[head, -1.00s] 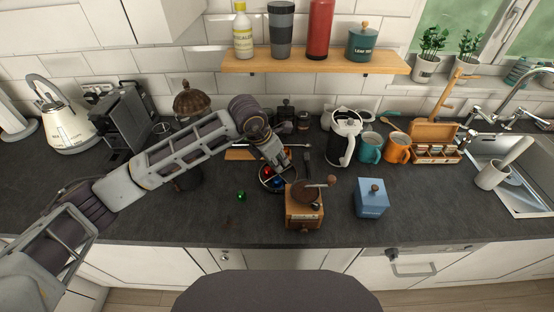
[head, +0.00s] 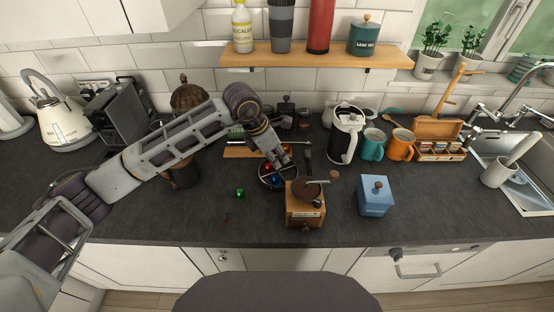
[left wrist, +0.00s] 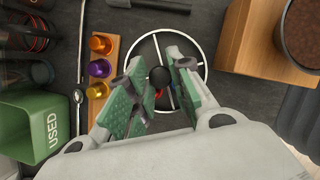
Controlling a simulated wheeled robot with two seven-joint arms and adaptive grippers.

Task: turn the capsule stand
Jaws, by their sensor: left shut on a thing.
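The capsule stand (head: 263,183) is a small round stand with a dark rim behind the wooden grinder in the head view. Red (head: 267,168) and blue (head: 268,178) capsules show on it. In the left wrist view the stand (left wrist: 166,31) is a pale wire ring with spokes and a dark central hub. My left gripper (head: 281,162) reaches down over it. In the left wrist view its green-padded fingers (left wrist: 160,78) stand on both sides of the hub, shut on the stand's middle. The fingers hide part of the ring. My right gripper is not in view.
The wooden grinder (head: 305,211) stands close in front of the stand. A green capsule (head: 240,193) lies left on the worktop. A wooden strip with several capsules (left wrist: 99,69) and a green USED bin (left wrist: 30,125) are nearby. A blue box (head: 375,197) stands right.

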